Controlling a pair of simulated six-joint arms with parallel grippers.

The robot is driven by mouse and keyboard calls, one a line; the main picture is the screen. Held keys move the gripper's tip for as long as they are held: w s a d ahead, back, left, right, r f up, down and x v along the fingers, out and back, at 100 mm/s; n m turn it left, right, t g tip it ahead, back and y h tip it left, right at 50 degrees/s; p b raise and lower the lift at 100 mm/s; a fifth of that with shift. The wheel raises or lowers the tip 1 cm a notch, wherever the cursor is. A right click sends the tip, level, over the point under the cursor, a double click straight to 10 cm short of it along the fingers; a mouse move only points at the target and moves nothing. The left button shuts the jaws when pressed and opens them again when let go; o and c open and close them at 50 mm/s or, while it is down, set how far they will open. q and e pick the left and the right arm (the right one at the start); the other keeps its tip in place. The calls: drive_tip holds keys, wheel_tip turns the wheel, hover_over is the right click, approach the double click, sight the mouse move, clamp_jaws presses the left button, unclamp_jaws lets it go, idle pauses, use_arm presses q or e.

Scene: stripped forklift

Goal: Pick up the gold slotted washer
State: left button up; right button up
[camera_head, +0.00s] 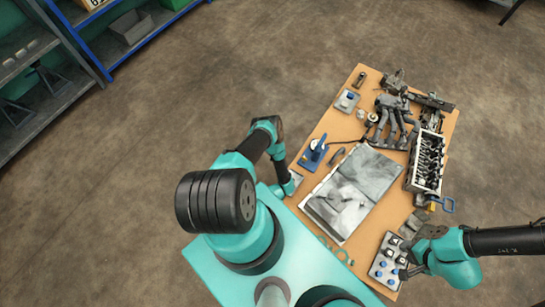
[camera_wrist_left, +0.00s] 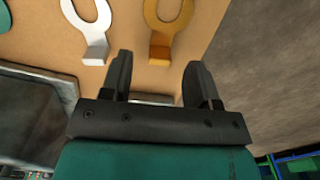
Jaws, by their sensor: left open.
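The gold slotted washer (camera_wrist_left: 168,17) lies on the tan tabletop at the top of the left wrist view. Its open-ended ring is cut off by the picture edge, and a gold tab (camera_wrist_left: 159,50) points toward my left gripper. My left gripper (camera_wrist_left: 157,62) is open and empty, with the tab just ahead of the gap between its fingers. In the head view my left gripper (camera_head: 289,186) is small at the table's left edge, and I cannot make out the gold washer there. My right gripper (camera_head: 404,272) is at the tray of knobs; its fingers are unclear.
A silver slotted washer (camera_wrist_left: 96,32) lies left of the gold one. Teal rings (camera_head: 326,243) lie near the table's front edge. A large printed sheet (camera_head: 352,195), an engine block (camera_head: 427,160) and a knob tray (camera_head: 384,262) crowd the table.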

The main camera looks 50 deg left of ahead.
use_arm(q)
drive_tip(key=shift+f, duration=1.3)
drive_tip(key=shift+c, duration=0.4)
drive_tip(key=c, duration=0.9)
